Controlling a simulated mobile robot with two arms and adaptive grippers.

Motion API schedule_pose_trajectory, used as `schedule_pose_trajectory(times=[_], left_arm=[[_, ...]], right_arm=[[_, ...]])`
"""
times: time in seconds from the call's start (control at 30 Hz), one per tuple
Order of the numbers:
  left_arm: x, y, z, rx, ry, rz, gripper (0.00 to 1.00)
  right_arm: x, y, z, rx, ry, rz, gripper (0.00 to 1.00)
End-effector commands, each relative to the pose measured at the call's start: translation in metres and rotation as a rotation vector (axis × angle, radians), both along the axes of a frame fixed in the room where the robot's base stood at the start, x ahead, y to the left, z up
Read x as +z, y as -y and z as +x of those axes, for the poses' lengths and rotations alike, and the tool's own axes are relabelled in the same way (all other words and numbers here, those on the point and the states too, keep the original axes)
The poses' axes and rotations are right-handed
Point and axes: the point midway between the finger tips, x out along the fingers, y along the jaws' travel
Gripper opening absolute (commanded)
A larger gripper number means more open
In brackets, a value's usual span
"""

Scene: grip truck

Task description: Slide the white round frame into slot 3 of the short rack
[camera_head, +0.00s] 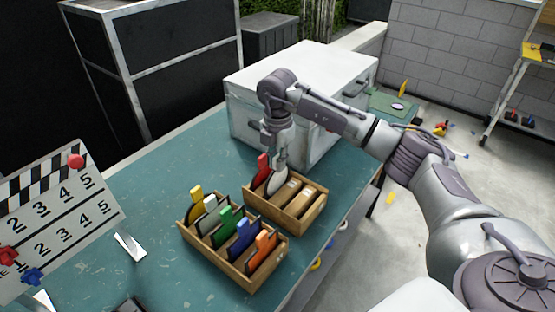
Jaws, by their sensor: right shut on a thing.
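The short wooden rack (318,211) stands on the teal table in front of the white cabinet. A red-tabbed frame (262,166) stands at its left end. My right gripper (281,163) reaches down over the rack and is shut on the white round frame (277,182). That frame is upright, just right of the red-tabbed one, with its lower edge at or inside the rack. I cannot tell which slot it lines up with or how deep it sits. Brown pieces fill the rack's right part. My left gripper is out of view.
A longer wooden rack (219,263) in front holds several frames with yellow, white, green, blue and orange tabs. A numbered board (55,215) with red and blue markers stands at left. The white cabinet (312,75) stands close behind my right gripper.

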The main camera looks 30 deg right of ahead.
Motion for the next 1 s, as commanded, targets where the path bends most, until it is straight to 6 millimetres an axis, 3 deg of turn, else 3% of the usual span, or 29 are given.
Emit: schedule_pose_trajectory(times=[0.83, 0.87, 1.0], left_arm=[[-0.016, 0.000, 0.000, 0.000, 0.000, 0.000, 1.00], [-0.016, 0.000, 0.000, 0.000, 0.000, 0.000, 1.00], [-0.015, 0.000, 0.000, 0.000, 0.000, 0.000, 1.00]], right_arm=[[-0.027, 0.000, 0.000, 0.000, -0.001, 0.000, 0.00], [-0.026, 0.000, 0.000, 0.000, 0.000, 0.000, 0.13], [-0.025, 0.000, 0.000, 0.000, 0.000, 0.000, 0.36]])
